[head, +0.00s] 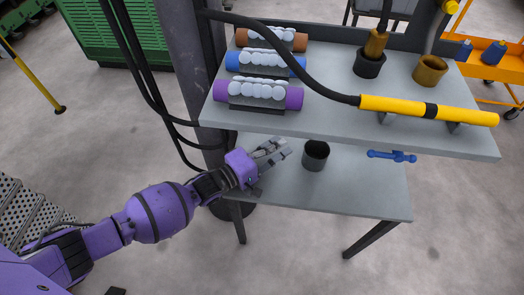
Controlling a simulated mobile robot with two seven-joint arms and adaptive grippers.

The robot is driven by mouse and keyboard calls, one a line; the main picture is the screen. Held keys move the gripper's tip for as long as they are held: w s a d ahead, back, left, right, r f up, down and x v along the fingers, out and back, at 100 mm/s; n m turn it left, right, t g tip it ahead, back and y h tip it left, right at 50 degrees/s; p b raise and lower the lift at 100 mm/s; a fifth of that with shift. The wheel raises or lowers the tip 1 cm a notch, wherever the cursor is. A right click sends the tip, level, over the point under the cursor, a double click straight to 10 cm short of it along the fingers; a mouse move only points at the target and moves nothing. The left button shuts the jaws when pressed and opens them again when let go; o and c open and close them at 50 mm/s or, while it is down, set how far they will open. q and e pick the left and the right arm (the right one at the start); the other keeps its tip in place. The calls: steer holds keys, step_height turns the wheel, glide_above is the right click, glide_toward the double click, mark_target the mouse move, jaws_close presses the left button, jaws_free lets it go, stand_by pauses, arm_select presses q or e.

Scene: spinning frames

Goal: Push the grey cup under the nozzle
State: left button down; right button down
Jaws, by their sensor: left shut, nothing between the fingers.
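A dark grey cup (315,157) stands upright on the lower shelf (355,190), near its back, partly below the upper shelf's front edge. My left gripper (282,150) is to the left of the cup, over the lower shelf, with its fingers shut, empty and pointing right toward it. A small gap seems to separate the fingertips from the cup. A brass nozzle-like piece (376,43) on a black hose stands in a dark round holder (369,66) on the upper shelf. I cannot tell whether this is the task's nozzle. My right gripper is out of view.
The upper shelf (330,118) overhangs the lower one. It carries purple, blue and orange rolls (264,95), a brass cup (430,70) and a yellow wand (420,108). A blue valve handle (392,156) is right of the grey cup. The lower shelf's front is clear.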

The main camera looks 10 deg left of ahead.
arm_select(q)
steer(key=shift+d, duration=1.3)
steer(key=shift+d, duration=0.15)
steer(key=d+b, duration=0.2)
steer(key=d, duration=1.6)
steer(key=shift+s+d+f+b, duration=0.1)
steer(key=shift+d+b, duration=0.1)
steer(key=shift+b, duration=0.15)
steer(key=shift+d, duration=0.3)
